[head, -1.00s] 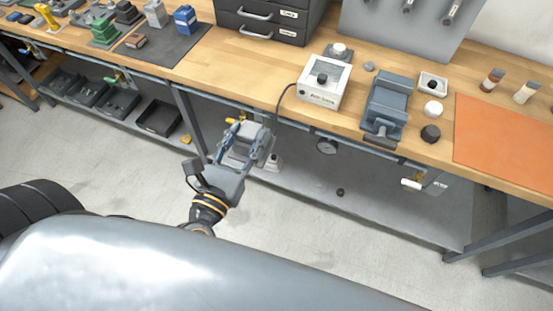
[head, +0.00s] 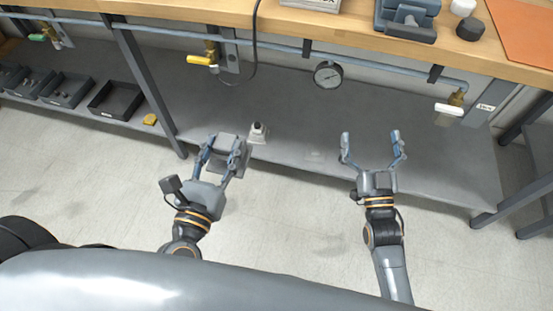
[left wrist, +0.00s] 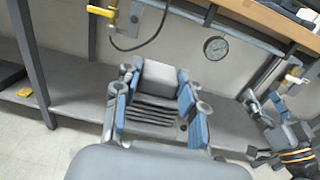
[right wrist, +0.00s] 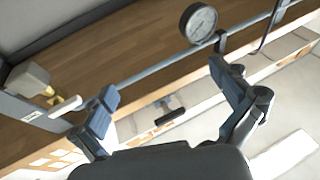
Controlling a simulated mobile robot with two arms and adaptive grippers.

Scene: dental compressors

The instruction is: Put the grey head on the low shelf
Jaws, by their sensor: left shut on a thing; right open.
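The grey head (head: 228,142) is a blocky grey piece held between the blue-padded fingers of my left gripper (head: 222,148). In the left wrist view the grey head (left wrist: 160,78) shows a pale top block and dark ribs, with a finger on each side. It overlaps the front part of the low shelf (head: 420,165) in the head view; I cannot tell its height above it. The shelf is a long grey board under the bench. My right gripper (head: 370,140) is open and empty over the shelf's right part.
A gauge (head: 328,74), yellow valve (head: 201,60) and white-handled valve (head: 449,109) hang above. Black trays (head: 115,98) and a yellow piece (head: 150,119) lie left of a bench leg (head: 145,80).

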